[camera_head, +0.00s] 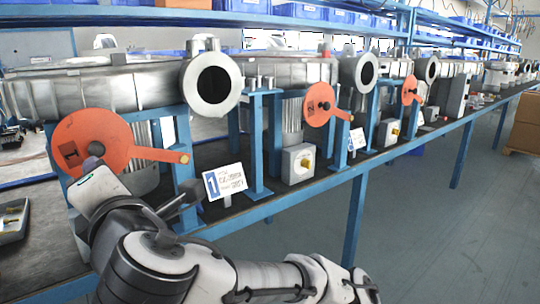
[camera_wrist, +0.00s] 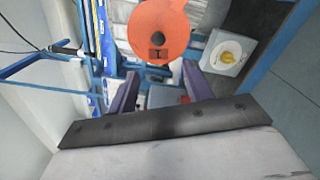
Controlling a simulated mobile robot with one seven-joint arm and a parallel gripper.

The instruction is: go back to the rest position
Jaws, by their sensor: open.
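My gripper (camera_wrist: 160,78) is open in the wrist view, with its two fingers apart and nothing visibly held between them. An orange disc (camera_wrist: 158,28) with a dark hub lies beyond the fingertips. In the head view my arm reaches in from the lower right and bends up beside the nearest blower (camera_head: 100,90), in front of its orange disc (camera_head: 120,150).
A blue-framed bench (camera_head: 355,215) carries a row of metal blowers with orange discs. A white sign marked 1 (camera_head: 225,182) stands near the front edge, right of my arm. A dark tray (camera_head: 12,220) sits at left.

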